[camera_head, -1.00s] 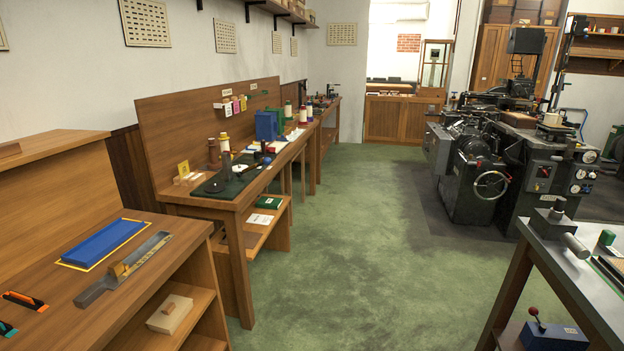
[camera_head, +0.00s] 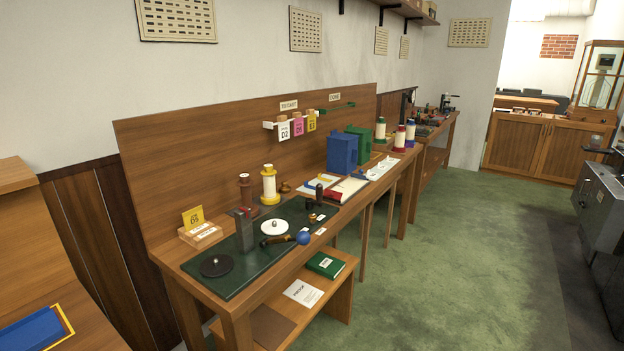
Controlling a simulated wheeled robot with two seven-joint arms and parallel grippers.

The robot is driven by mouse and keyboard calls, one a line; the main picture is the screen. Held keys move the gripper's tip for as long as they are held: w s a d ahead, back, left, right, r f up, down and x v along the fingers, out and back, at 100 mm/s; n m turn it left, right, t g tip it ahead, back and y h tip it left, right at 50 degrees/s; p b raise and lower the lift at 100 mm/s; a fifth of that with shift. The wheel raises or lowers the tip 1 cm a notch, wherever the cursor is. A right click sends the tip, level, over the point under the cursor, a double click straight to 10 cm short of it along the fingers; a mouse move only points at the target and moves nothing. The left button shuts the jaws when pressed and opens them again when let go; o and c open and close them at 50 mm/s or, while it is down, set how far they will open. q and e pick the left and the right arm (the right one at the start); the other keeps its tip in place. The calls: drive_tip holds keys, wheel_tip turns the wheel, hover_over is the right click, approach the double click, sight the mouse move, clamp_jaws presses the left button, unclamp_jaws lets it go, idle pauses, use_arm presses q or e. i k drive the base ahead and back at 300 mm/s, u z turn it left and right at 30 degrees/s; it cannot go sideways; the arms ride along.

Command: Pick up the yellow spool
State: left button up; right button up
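A yellow spool (camera_head: 269,184), with yellow ends and a pale middle, stands upright at the back of the wooden workbench (camera_head: 190,270), by the dark green mat. A dark red-brown spool (camera_head: 246,192) stands just left of it. Neither of my grippers shows in the head view, so I cannot see what they hold.
On the dark green mat (camera_head: 240,262) are a grey upright block, a white disc and a blue-knobbed handle (camera_head: 303,238). Blue and green boxes (camera_head: 341,154) stand farther right. Red- and blue-ended spools (camera_head: 399,138) are beyond. Green floor (camera_head: 460,250) is open at right.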

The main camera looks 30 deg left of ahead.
sight(270, 197)
drive_tip(key=u, duration=0.3)
drive_tip(key=i, duration=1.85)
drive_tip(key=u, duration=0.35)
